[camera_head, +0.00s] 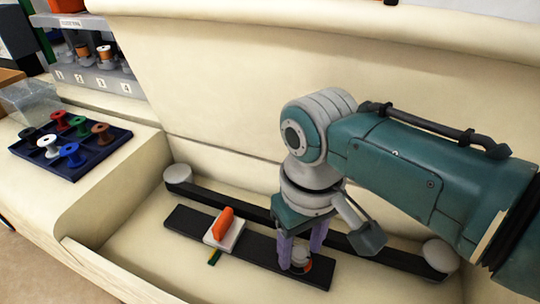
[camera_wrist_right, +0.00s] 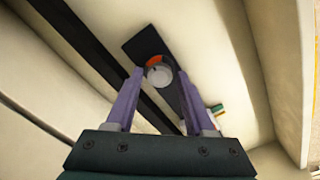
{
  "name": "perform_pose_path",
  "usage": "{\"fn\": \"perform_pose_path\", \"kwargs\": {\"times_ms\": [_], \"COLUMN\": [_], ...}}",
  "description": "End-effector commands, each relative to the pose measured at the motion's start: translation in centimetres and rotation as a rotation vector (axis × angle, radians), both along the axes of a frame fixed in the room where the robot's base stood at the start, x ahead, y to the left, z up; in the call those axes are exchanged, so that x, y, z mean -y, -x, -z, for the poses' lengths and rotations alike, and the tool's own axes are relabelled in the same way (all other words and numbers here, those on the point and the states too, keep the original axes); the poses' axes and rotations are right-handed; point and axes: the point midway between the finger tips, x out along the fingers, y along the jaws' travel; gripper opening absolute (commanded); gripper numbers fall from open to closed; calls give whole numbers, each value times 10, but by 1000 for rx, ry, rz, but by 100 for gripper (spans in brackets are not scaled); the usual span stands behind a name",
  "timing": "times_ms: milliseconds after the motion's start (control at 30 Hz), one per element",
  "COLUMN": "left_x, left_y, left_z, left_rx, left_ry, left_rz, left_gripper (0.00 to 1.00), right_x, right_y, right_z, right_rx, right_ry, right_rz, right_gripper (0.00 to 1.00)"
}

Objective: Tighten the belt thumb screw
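The thumb screw is a round light-grey knob (camera_head: 301,256) near the right end of a flat black bar (camera_head: 265,253). A coloured ring with an orange-red part shows around it. In the right wrist view the knob (camera_wrist_right: 159,77) lies between and just beyond the fingertips, with the orange-red arc (camera_wrist_right: 154,61) on its far side. My right gripper (camera_head: 300,260) points down over the knob, its two purple fingers spread on either side. In the right wrist view my gripper (camera_wrist_right: 160,74) shows gaps beside the knob. My left gripper is not in view.
A long black belt (camera_head: 233,206) runs between two grey rollers (camera_head: 178,174) behind the bar. A white slider with an orange lever (camera_head: 222,224) sits on the bar, with a green strip (camera_head: 214,257) beside it. A dark tray (camera_head: 98,152) of coloured spools stands left. Cream walls enclose the trough.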

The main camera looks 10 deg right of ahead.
Motion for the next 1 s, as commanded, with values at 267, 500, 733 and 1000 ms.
{"fn": "perform_pose_path", "kwargs": {"times_ms": [267, 500, 733, 1000], "left_x": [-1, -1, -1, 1], "left_y": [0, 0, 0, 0], "left_z": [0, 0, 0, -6], "left_rx": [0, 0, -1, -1], "left_ry": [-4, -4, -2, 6], "left_rz": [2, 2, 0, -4], "left_gripper": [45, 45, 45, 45], "right_x": [0, 0, 0, -1], "right_y": [0, 0, 0, 0], "right_z": [0, 0, 0, -1], "right_rx": [0, 0, 0, -1], "right_ry": [0, 0, -1, -2], "right_rz": [0, 0, 5, 83], "right_gripper": [21, 0, 0, 0]}}
